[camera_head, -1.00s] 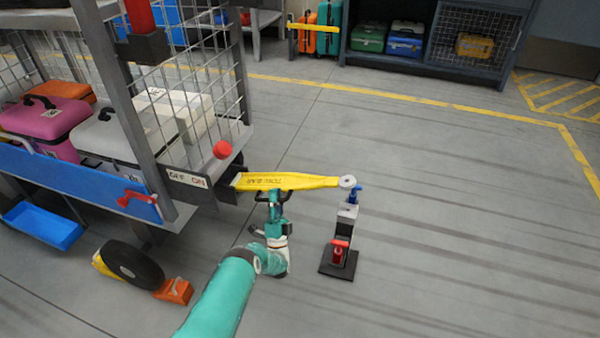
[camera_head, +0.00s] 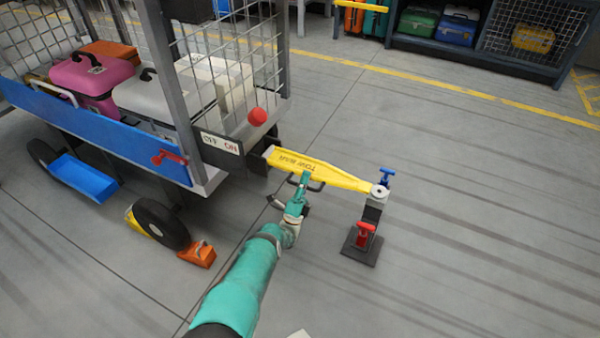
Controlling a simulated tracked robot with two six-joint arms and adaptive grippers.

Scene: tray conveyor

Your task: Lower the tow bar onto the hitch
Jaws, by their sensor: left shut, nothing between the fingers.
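The yellow tow bar (camera_head: 325,174) runs from the cart's front to the right, sloping down in the picture. Its grey ring end (camera_head: 379,192) appears at the top of the hitch (camera_head: 372,215), a dark post on a flat base. I cannot tell whether the ring is fully seated. A blue T-handle (camera_head: 387,175) shows just behind the ring, and a red lever (camera_head: 365,233) is low on the post. My left gripper (camera_head: 305,183) is shut and empty, just under the bar's middle; its fingertips are partly hidden. My right gripper is not in view.
The caged cart (camera_head: 110,140) with several cases stands at the left, with a red ball knob (camera_head: 257,116) and an OFF/ON plate (camera_head: 220,144). An orange chock (camera_head: 198,254) is by its wheel. Shelves (camera_head: 480,45) stand at the back. The floor at right is clear.

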